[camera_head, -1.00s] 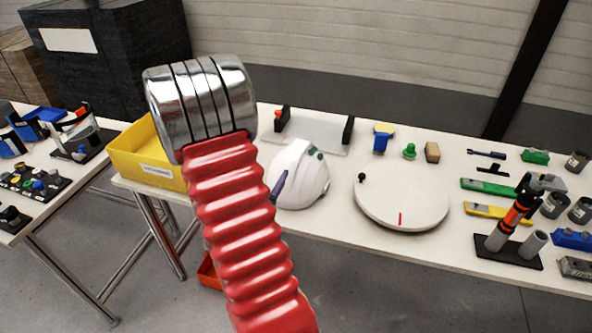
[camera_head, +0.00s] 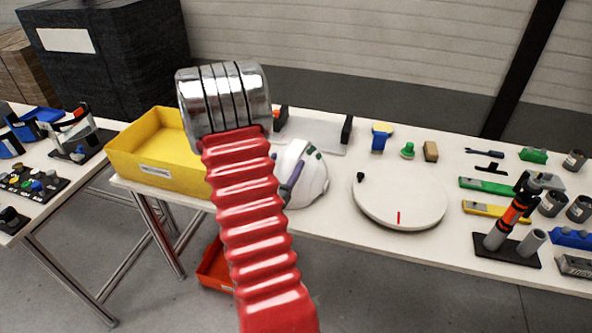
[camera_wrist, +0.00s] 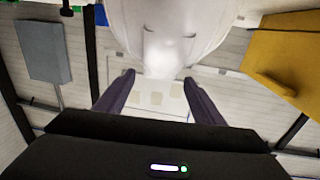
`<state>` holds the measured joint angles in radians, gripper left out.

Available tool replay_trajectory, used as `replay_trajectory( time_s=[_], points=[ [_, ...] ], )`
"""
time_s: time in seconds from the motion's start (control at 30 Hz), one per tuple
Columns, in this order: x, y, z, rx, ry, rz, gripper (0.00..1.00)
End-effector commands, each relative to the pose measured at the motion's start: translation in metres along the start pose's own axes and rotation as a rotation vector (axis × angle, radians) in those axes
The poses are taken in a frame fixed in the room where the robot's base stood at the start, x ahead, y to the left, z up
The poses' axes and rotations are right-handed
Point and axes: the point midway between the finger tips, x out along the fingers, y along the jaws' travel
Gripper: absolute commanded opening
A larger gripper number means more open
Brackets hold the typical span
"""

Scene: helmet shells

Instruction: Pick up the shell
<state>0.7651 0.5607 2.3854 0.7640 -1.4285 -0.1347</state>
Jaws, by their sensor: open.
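The white helmet shell (camera_head: 312,182) sits on the table, left of the round white disc, with green marks near its top. My arm hides its left side in the head view. In the wrist view the shell (camera_wrist: 178,28) fills the top middle, just beyond the fingertips. My gripper (camera_wrist: 158,77) is open, its two dark purple fingers spread with nothing held between them. In the head view one purple finger shows in front of the shell's left side. I cannot tell whether it touches.
A yellow bin (camera_head: 140,157) stands left of the shell. The round white disc (camera_head: 385,212) lies to its right. A pale stand with black ends (camera_head: 346,130) is behind it. Tools and blocks crowd the table's right end. A red bin (camera_head: 213,272) is below the table.

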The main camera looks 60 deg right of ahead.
Motion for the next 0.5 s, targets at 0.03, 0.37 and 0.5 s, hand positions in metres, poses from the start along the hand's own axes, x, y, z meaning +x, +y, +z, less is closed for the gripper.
replay_trajectory(
  time_s=[0.03,0.37,0.5],
  points=[
    [0.009,0.001,0.000,0.000,0.001,0.002,0.62],
    [0.035,0.000,0.000,0.000,0.000,-0.001,0.62],
    [0.035,0.000,0.000,0.000,0.000,-0.001,0.62]
  ],
)
